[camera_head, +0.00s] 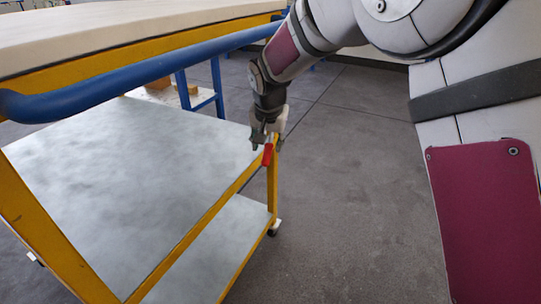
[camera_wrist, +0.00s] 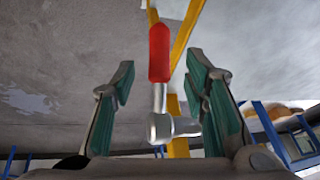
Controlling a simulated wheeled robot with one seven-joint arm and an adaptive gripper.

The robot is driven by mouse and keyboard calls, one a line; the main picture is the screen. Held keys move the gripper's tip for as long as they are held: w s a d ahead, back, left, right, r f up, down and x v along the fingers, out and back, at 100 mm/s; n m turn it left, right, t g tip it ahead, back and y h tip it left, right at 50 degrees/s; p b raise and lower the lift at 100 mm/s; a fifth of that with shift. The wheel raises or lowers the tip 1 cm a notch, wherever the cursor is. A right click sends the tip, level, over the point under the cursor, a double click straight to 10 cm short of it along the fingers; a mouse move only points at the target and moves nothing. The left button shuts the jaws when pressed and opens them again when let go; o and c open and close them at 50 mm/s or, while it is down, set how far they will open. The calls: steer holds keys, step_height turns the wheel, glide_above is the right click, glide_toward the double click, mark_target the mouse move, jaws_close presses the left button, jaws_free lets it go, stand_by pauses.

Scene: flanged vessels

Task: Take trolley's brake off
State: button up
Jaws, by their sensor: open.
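The trolley (camera_head: 130,170) has a yellow frame, grey shelves and a blue push bar (camera_head: 150,70). Its brake lever has a red grip (camera_head: 267,155) at the trolley's far right corner post. In the wrist view the red grip (camera_wrist: 159,52) sits on a metal stem that joins a metal elbow (camera_wrist: 172,127). My gripper (camera_head: 264,138) is at this corner, close to the red grip. In the wrist view my gripper (camera_wrist: 162,80) is open, with its green-padded fingers on either side of the lever and gaps to the red grip. Contact with the stem or elbow cannot be told.
A caster (camera_head: 274,228) shows at the trolley's lower right corner. A pale slab on a yellow edge (camera_head: 130,30) spans the upper left. A blue frame (camera_head: 205,90) stands behind the trolley. Bare grey floor (camera_head: 350,200) lies to the right.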

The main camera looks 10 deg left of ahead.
mark_target(268, 150)
steer(key=b+x, duration=0.2)
steer(key=x, duration=0.4)
jaws_close()
